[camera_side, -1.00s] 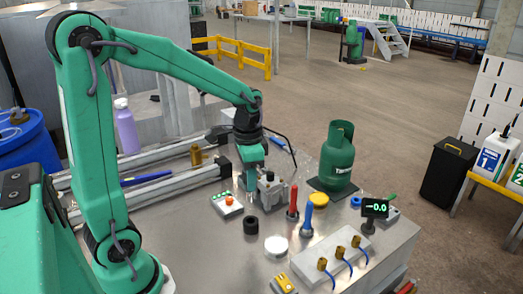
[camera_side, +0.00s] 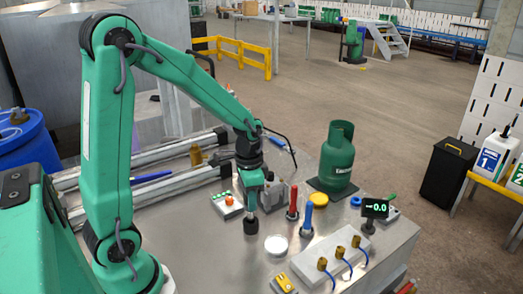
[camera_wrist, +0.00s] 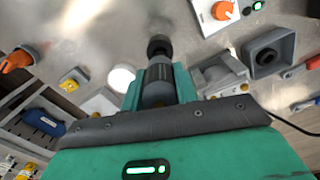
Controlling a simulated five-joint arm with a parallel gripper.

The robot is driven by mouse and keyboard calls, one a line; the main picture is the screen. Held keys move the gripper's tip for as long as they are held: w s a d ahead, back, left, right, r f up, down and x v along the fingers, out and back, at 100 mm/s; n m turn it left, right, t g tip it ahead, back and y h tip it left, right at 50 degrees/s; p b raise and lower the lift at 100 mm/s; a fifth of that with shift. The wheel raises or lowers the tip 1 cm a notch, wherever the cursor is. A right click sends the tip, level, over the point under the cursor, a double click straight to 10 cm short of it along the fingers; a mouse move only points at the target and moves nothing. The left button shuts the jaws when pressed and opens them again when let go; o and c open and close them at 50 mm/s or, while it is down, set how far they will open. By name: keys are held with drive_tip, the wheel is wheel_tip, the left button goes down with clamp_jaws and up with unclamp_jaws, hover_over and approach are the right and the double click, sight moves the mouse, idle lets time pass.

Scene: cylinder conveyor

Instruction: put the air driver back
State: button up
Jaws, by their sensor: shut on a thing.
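My gripper (camera_side: 250,204) is low over the metal bench, pointing down. In the wrist view its green jaws (camera_wrist: 158,88) are shut on a dark grey ribbed cylinder, which I take to be the air driver (camera_wrist: 158,72). Its lower end is hidden. A black ring-shaped piece (camera_side: 250,227) stands on the bench straight below the jaws, and the wrist view shows it just past the held cylinder (camera_wrist: 160,46). I cannot tell whether the driver touches it or sits in it.
A white disc (camera_side: 276,244) lies close in front. A grey block (camera_side: 273,195) and red (camera_side: 293,200) and blue (camera_side: 307,215) handled tools stand to the right. A white box with an orange knob (camera_side: 229,207) is left. A green gas cylinder (camera_side: 338,158) stands behind right.

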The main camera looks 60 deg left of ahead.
drive_tip(key=shift+f, duration=0.1)
drive_tip(key=shift+f, duration=1.9)
drive_tip(key=o, duration=1.1)
drive_tip(key=shift+f, duration=0.1)
wheel_tip(320, 180, up, 12)
drive_tip(key=shift+r, duration=0.15)
drive_tip(key=shift+s, duration=0.1)
